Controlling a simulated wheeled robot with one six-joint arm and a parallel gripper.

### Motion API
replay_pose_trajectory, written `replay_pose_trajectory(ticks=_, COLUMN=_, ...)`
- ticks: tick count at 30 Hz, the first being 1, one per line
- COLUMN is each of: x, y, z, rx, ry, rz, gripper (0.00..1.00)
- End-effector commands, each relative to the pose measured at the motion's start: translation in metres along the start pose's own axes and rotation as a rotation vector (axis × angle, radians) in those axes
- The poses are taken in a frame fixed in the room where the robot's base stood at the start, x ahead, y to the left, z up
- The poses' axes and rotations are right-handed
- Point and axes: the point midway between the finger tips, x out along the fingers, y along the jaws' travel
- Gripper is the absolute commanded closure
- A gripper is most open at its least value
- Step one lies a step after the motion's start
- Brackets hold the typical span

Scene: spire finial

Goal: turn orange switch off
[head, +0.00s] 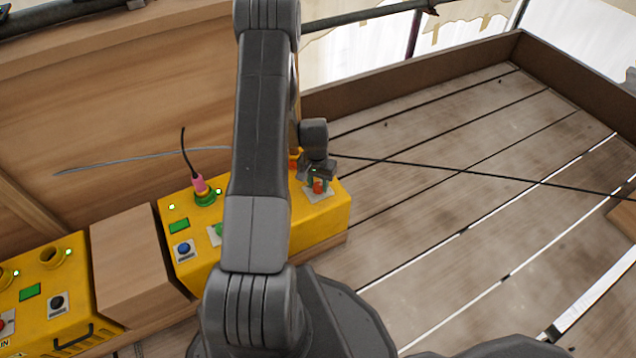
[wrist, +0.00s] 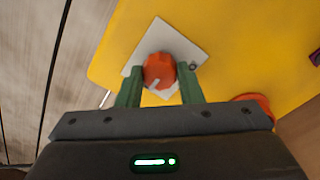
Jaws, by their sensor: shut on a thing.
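The orange switch (wrist: 158,71) is a round knob with a pale pointer mark, on a white square plate (wrist: 190,52) on the yellow box. In the wrist view the mark points down and slightly left. In the head view the orange switch (head: 318,187) sits near the right end of the yellow box (head: 335,212). My gripper (wrist: 158,77) has its two green fingers on either side of the knob, shut on it. In the head view my gripper (head: 318,182) reaches down onto the knob from above. My arm hides the middle of the box.
The yellow box also carries a blue button (head: 184,248) and a pink plug (head: 199,184) with a black cable. A wooden block (head: 128,250) separates it from a second yellow box (head: 60,310). Planked floor to the right is largely clear, apart from a thin dark cable.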

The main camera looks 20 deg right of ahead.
Motion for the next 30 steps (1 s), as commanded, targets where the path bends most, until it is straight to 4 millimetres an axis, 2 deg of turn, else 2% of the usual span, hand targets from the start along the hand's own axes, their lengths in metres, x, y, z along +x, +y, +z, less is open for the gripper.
replay_pose_trajectory(ticks=8, x=-0.0003, y=0.0001, z=0.0001, rx=-0.139, ry=0.006, rz=0.001, gripper=0.9)
replay_pose_trajectory(ticks=30, x=-0.0012, y=0.0003, z=0.0003, rx=-0.827, ry=0.039, rz=0.0, gripper=0.9)
